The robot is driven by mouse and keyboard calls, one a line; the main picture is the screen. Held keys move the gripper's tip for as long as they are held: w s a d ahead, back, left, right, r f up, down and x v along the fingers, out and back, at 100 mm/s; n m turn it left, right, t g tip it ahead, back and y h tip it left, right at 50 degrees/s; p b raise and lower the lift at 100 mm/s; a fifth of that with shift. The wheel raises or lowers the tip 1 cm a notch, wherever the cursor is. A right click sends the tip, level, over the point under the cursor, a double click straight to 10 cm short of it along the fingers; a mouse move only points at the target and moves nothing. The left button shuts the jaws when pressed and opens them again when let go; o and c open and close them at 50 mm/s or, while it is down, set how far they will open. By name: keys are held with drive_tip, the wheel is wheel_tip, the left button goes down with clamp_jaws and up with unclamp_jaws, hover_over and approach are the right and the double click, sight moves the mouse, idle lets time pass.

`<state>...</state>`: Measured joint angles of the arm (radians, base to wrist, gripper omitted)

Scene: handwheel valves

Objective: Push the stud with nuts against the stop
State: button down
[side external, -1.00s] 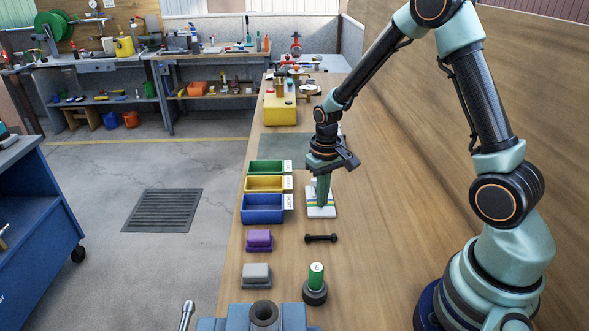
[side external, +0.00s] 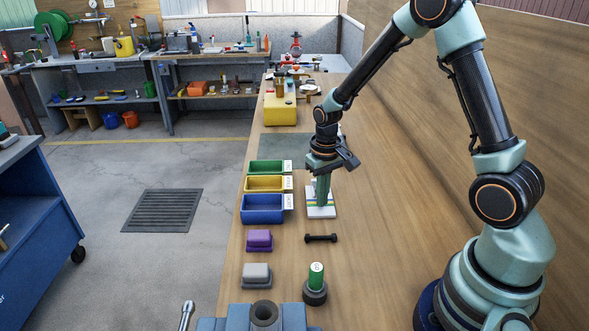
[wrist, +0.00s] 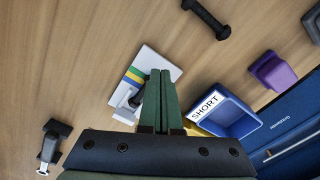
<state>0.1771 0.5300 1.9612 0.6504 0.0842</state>
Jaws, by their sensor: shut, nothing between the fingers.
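A white plate with blue, green and yellow stripes (side external: 320,211) lies on the bench; it also shows in the wrist view (wrist: 148,66). A whitish raised edge (wrist: 124,116) at the plate's near end may be the stop. A dark stud with end nuts (side external: 320,238) lies apart.
Green (side external: 266,167), yellow (side external: 264,184) and blue (side external: 262,209) bins stand left of the plate; the blue one's label reads SHORT. The bench right of the plate is clear.

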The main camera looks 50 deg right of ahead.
drive_tip(key=shift+f, duration=0.35)
drive_tip(key=shift+f, duration=0.35)
drive_tip(key=shift+f, duration=0.55)
drive_tip(key=shift+r, duration=0.2)
drive_tip(key=shift+w+d, duration=1)
drive_tip(key=shift+d, duration=0.05)
idle(0.8)
drive_tip(key=shift+s+a, duration=0.3)
drive_tip(key=shift+a, duration=0.05)
idle(0.8)
drive_tip(key=shift+r, duration=3.5)
